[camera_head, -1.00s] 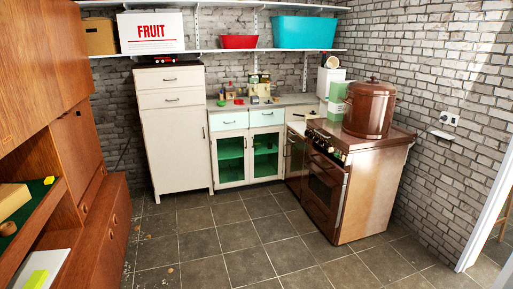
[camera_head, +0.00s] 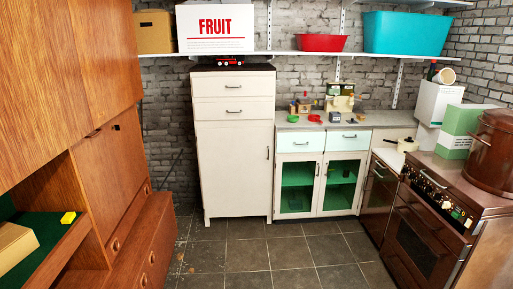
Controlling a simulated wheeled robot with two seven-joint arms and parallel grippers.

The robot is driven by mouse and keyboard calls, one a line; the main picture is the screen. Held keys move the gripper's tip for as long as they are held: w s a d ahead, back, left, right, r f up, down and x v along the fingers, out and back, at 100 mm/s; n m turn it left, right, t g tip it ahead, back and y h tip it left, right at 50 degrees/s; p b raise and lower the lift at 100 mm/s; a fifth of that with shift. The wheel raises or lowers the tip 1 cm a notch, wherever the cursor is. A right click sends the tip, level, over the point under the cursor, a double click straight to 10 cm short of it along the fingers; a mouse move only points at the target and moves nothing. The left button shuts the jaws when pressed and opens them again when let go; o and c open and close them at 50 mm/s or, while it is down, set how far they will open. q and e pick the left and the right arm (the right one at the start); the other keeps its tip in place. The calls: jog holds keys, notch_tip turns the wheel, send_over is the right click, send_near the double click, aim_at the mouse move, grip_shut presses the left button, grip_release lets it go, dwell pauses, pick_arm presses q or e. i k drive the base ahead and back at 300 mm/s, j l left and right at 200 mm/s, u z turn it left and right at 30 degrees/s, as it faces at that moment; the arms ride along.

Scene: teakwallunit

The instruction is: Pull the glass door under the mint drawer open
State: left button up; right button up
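A low white cabinet stands against the brick back wall, with two mint drawers side by side under its grey worktop: a left mint drawer (camera_head: 300,142) and a right mint drawer (camera_head: 348,140). Each has a dark handle and looks shut. Below them are a left glass door (camera_head: 296,190) and a right glass door (camera_head: 341,187), white-framed with a green interior behind the glass. Both doors look shut. Small dark handles appear near where the doors meet. Neither of my grippers is in view.
A tall white cupboard (camera_head: 235,165) stands directly left of the low cabinet. A brown stove (camera_head: 425,225) stands to the right, close to the doors' side. A teak wall unit (camera_head: 105,190) fills the left. The tiled floor (camera_head: 285,258) between is clear.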

aim_at(280, 159)
jog(key=i+j, duration=0.1)
jog(key=i, duration=1.6)
jog(key=l+z, duration=0.05)
jog(key=l, duration=0.05)
